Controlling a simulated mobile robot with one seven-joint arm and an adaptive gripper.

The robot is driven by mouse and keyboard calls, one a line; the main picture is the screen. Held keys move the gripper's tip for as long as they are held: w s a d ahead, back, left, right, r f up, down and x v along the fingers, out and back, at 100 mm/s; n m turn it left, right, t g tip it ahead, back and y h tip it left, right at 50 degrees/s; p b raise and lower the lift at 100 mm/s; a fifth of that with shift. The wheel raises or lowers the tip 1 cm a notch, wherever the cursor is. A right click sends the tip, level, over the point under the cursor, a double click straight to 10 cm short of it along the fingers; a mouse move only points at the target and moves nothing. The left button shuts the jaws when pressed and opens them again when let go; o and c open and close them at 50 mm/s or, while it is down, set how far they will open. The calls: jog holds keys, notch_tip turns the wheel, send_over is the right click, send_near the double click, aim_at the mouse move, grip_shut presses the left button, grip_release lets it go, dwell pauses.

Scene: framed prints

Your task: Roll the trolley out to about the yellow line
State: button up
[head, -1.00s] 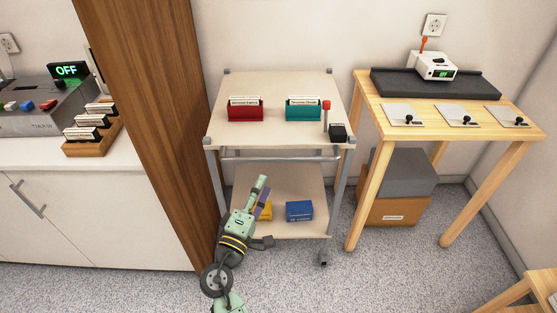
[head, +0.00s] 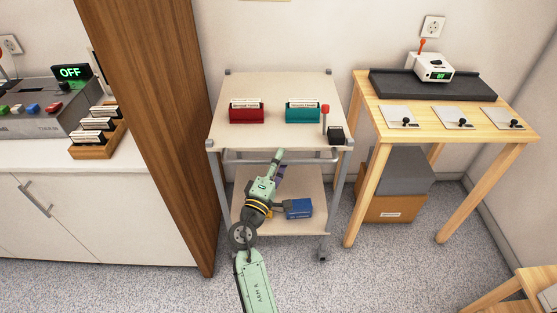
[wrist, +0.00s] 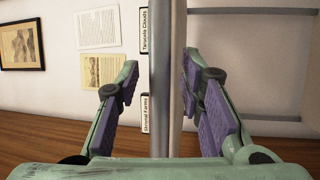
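The trolley (head: 275,135) stands against the wall, with a beige top, a lower shelf and grey legs on casters. A grey handle bar (head: 240,159) runs along its front below the top. My gripper (head: 278,158) is at the middle of this bar. In the wrist view, my gripper (wrist: 160,80) is open, with purple-padded fingers spread apart. No yellow line shows in these views.
On the trolley top are a red box (head: 247,115), a teal box (head: 302,115) and a black block (head: 336,133). A blue box (head: 299,208) sits below. A brown panel (head: 165,120) is close left, a wooden table (head: 440,115) right. Front floor is open.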

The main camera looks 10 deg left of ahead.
jog(key=shift+c, duration=0.4)
grip_shut()
dwell(0.4)
